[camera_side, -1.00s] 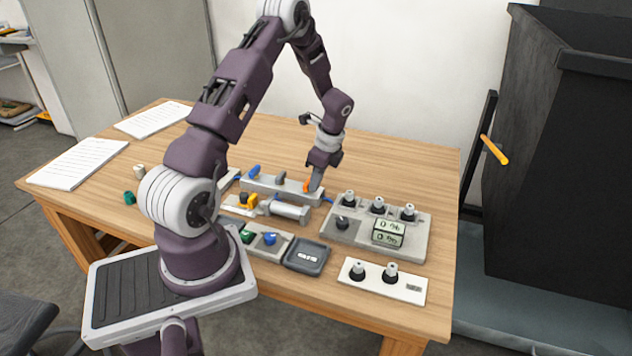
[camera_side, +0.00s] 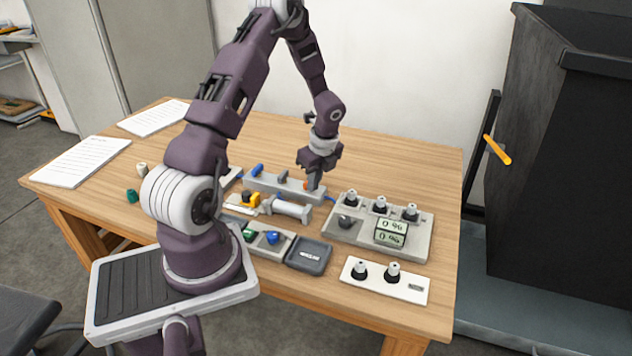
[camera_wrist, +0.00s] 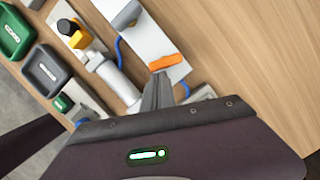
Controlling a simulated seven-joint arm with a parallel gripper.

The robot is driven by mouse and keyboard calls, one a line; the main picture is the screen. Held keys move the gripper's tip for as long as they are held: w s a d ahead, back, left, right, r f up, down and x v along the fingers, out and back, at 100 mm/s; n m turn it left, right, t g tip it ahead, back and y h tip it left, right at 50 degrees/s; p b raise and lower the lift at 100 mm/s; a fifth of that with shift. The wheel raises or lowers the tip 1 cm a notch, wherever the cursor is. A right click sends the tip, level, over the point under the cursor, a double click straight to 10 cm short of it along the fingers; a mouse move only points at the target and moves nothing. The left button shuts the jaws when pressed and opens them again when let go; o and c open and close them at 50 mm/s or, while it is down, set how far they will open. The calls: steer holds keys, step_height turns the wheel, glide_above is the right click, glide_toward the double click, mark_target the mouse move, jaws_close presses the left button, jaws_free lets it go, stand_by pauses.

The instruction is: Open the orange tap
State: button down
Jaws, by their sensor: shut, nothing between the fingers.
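The orange tap (camera_wrist: 165,62) is a small orange lever on a long grey manifold block (camera_side: 262,192), which also carries a blue tap and a grey tap. In the wrist view the lever lies across the block, close in front of my fingertips. My gripper (camera_side: 312,184) points down at the right end of the block, and its fingers are shut and empty. It also shows in the wrist view (camera_wrist: 158,76), with the tips right beside the lever; I cannot tell whether they touch. In the side view my gripper partly hides the orange tap (camera_side: 306,184).
A grey panel with several knobs and displays (camera_side: 340,236) stands to the right. A dark tray (camera_side: 308,256) is nearer. The table behind the block is clear.

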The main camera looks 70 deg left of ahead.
steer(key=m, duration=0.2)
steer(key=shift+s+a+m+t, duration=0.1)
steer(key=shift+s+m+t, duration=0.2)
steer(key=shift+s+m, duration=0.1)
steer(key=m, duration=0.2)
steer(key=s+m+t, duration=0.1)
steer(key=shift+a+m, duration=0.25)
steer(key=shift+m, duration=0.05)
steer(key=shift+a, duration=0.1)
steer(key=shift+s+a, duration=0.25)
steer(key=shift+a, duration=0.05)
